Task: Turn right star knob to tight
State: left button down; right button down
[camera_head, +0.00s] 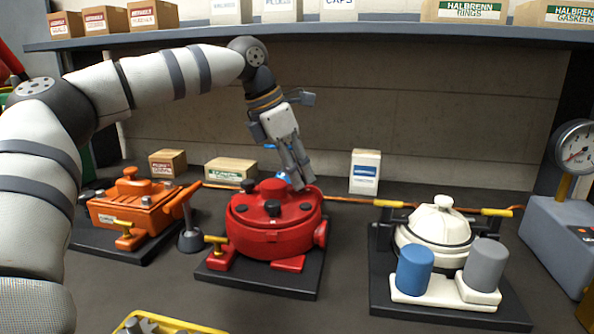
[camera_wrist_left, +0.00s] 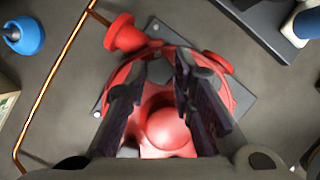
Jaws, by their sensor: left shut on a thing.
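The red motor (camera_head: 262,238) sits on a dark base plate in the middle of the bench. Its round top carries black star knobs, one at the left (camera_head: 248,186) and one at the front (camera_head: 272,208). My left gripper (camera_head: 301,184) reaches down from behind onto the right rear of the motor's top. It is shut on the right star knob, which its fingers mostly hide. In the left wrist view, the fingers (camera_wrist_left: 162,80) straddle a dark part above the red housing (camera_wrist_left: 170,128). My right gripper is not in view.
An orange motor (camera_head: 135,212) stands at the left and a white one (camera_head: 437,225) with blue and grey cylinders at the right. A copper pipe (camera_head: 345,199) runs behind them. A shelf with boxes (camera_head: 470,10) overhangs the back. A gauge (camera_head: 575,147) stands far right.

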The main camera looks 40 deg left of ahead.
pick_arm(q)
jog(key=shift+r+m, duration=0.3)
jog(key=shift+m, duration=0.2)
jog(key=shift+r, duration=0.1)
jog(key=c, duration=1.7)
grip_release()
jog(key=shift+o, duration=0.2)
jog(key=v, duration=1.2)
jog(key=shift+a, duration=0.3)
jog(key=shift+w, duration=0.1)
